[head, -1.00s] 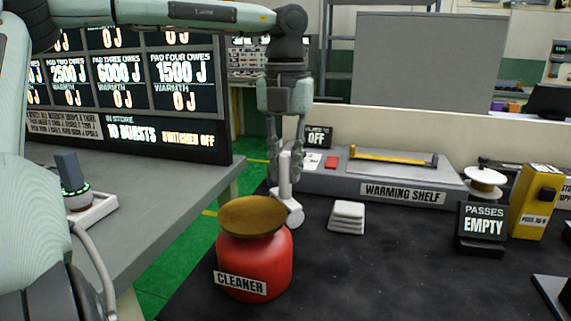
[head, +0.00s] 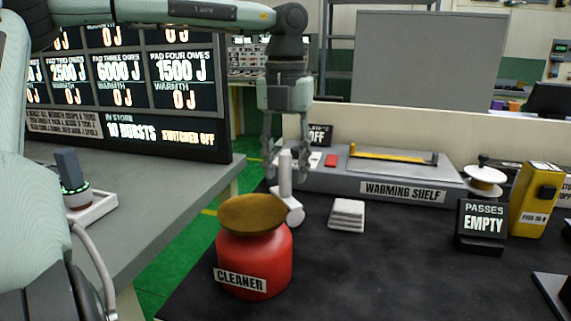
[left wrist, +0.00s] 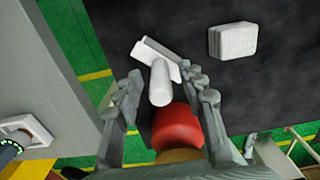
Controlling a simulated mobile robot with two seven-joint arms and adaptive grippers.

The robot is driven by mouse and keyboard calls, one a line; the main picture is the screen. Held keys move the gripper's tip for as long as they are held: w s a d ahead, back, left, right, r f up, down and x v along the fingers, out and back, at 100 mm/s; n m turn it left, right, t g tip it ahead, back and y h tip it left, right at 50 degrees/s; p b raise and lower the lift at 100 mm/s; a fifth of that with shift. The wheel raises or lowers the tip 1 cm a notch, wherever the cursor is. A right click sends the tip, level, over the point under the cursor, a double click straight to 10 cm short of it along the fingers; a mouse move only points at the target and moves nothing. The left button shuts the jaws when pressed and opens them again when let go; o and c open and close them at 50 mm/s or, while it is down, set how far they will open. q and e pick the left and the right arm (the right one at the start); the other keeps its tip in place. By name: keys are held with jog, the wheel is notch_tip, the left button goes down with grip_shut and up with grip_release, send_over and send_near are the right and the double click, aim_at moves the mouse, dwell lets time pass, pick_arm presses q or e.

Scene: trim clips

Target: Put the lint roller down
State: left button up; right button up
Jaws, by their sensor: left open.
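The white lint roller (head: 285,180) stands on the dark table near its left edge, its handle pointing up and its roller head low. It stands behind the red cleaner pot. In the left wrist view the lint roller (left wrist: 160,82) shows between and beyond the fingers. My left gripper (head: 287,168) points down over the handle, with its fingers spread on either side. The gripper also shows open in the left wrist view (left wrist: 168,92), with a gap between each finger and the handle. My right gripper is not in view.
The red cleaner pot (head: 265,267) with a brown lid stands close in front of the roller. A white stack of pads (head: 347,215) lies to the right. The warming shelf (head: 350,182) is behind. The table's middle front is clear.

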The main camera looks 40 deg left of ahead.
pick_arm(q)
jog(key=shift+r, duration=0.45)
notch_tip(320, 180, up, 6)
jog(key=shift+f, duration=0.2)
notch_tip(320, 180, up, 5)
jog(key=shift+r, duration=0.4)
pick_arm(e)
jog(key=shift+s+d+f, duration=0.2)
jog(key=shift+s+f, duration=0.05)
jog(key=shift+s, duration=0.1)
